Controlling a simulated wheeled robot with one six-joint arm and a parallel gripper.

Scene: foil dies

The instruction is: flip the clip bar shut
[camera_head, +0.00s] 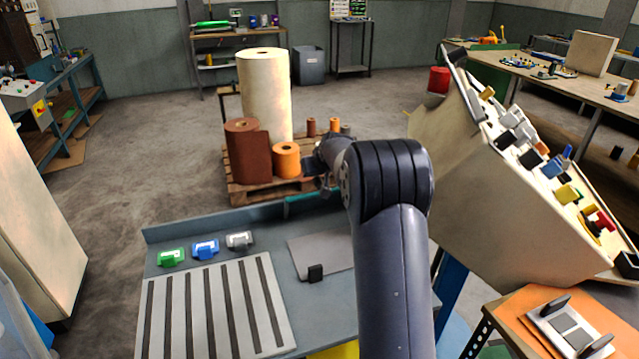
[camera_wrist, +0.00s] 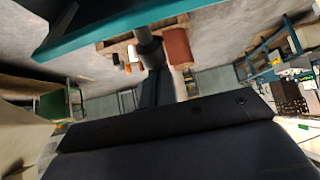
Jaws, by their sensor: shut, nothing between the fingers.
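A flat grey plate (camera_head: 335,250) lies on the blue-grey bench, partly hidden behind my arm. A small black clip-like piece (camera_head: 315,273) stands at its front edge; I cannot tell for sure that it is the clip bar, or how it is set. My gripper (camera_head: 314,168) shows small and dark beyond my forearm, in front of the rolls on the pallet and apart from the plate. It is shut and empty. In the wrist view a dark panel of my own wrist fills the bottom, and no clip bar shows.
Green (camera_head: 171,257), blue (camera_head: 205,249) and grey (camera_head: 240,240) blocks stand behind a slotted plate (camera_head: 215,310). Foil rolls (camera_head: 264,95) stand on a pallet beyond the bench. A sloped control console (camera_head: 480,190) rises at right. An orange-topped stand (camera_head: 520,305) holds a pale fixture.

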